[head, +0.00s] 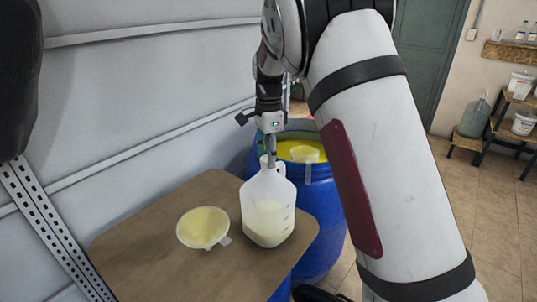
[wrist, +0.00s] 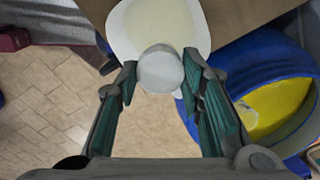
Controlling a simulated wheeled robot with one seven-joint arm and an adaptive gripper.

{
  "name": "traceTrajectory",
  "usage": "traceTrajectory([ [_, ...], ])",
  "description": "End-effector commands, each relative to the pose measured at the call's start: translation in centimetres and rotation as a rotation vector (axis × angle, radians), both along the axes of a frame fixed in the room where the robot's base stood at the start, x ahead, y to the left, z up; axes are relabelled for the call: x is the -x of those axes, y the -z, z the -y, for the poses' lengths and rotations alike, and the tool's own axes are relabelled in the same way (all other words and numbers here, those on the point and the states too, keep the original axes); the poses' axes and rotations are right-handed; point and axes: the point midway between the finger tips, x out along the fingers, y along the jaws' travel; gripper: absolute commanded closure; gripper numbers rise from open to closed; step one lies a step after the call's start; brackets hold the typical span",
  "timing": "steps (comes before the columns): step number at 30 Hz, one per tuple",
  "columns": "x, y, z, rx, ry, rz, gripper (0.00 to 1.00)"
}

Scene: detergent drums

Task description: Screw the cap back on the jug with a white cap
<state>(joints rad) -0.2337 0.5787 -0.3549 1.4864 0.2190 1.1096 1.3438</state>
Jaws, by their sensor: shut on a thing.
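The jug (head: 267,208) is translucent white, partly filled with pale yellow liquid, and stands upright on the brown table. Its handle is at the upper right. My gripper (head: 271,150) points down at the jug's mouth. In the wrist view, my gripper (wrist: 160,75) has its green-padded fingers on either side of a round white cap (wrist: 160,70), shut on it. The jug (wrist: 150,22) shows behind the cap in that view. The cap is at the jug's neck; I cannot tell whether it is seated on the threads or just above them.
A white funnel (head: 203,228) with a pale yellow inside lies on the table (head: 140,245) left of the jug. A blue drum (head: 325,225) with yellow contents and a pale scoop or cup (head: 305,154) stands behind and right. The wall is close on the left.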

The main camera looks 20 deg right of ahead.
Motion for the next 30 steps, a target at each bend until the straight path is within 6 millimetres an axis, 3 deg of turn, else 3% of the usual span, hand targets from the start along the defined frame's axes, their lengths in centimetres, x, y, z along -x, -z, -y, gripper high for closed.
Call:
traceTrajectory([
  [9, 0.22, 0.3, -0.11, 0.001, 0.388, -0.008, 0.96],
  [19, 0.19, 0.35, -0.13, 0.001, 0.44, -0.008, 0.96],
  [20, 0.18, 0.35, -0.13, 0.001, 0.44, -0.008, 0.58],
  [21, 0.17, 0.34, -0.13, 0.001, 0.44, -0.008, 0.53],
  [30, 0.08, 0.12, -0.07, -0.001, 0.439, -0.003, 0.53],
])
